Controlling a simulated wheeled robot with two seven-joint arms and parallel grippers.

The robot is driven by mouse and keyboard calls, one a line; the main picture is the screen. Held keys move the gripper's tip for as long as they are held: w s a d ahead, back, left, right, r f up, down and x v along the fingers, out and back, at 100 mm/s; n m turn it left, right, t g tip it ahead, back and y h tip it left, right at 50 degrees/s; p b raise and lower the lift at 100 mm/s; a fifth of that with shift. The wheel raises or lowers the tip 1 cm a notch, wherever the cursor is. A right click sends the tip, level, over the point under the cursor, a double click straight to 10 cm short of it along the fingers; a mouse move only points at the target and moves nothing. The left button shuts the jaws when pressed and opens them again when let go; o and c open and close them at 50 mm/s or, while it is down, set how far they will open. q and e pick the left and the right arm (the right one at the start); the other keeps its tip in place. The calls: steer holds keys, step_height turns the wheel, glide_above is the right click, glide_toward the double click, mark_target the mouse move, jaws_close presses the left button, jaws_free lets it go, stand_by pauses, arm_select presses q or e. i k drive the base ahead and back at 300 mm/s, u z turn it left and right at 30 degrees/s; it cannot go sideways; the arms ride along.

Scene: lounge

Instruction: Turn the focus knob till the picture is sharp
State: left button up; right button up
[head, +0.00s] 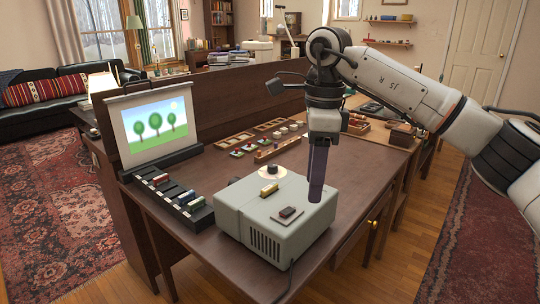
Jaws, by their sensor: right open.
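A grey projector box (255,225) with a vented side stands on the brown desk. On its top are a black knob on a pale round disc (271,175), a small brass-coloured piece (268,189) and a dark brown switch block (290,212). Which of these is the focus knob is not labelled. My right gripper (316,197) points down over the projector's right side, open and empty, to the right of the knob and apart from it. My left gripper is out of view.
A dark rack of slides (172,197) lies left of the projector. Wooden trays with small pieces (268,126) lie behind it. A low wooden panel (230,95) runs along the desk's back. A cable leaves the projector's front.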

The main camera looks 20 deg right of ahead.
mark_target(272, 168)
steer(key=i, duration=0.9)
